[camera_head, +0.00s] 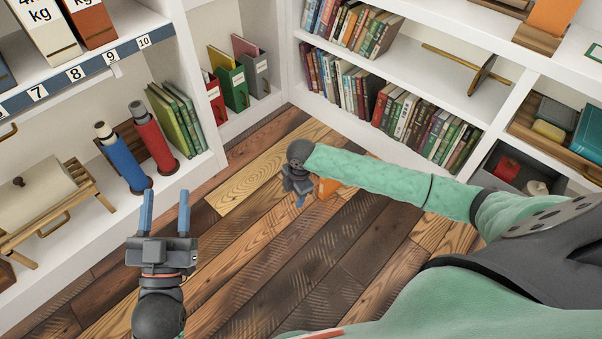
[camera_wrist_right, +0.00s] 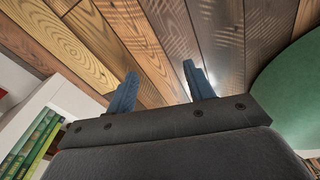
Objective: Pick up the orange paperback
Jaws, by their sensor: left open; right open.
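A larger orange upright panel (camera_head: 553,14) stands at the top right in a wooden holder, cut by the frame edge. My right gripper (camera_head: 300,200) points down over the plank floor. In the right wrist view (camera_wrist_right: 160,82) its blue fingers are apart with only planks between them. My left gripper (camera_head: 167,212) is open and empty over the floor, in front of the left shelf.
Rows of books (camera_head: 405,118) fill the back shelf. The left shelf holds a blue roll (camera_head: 122,160), a red roll (camera_head: 155,137) and a wooden rack (camera_head: 50,205). Magazine files (camera_head: 233,88) stand in the corner. The plank floor (camera_head: 270,255) between the shelves is clear.

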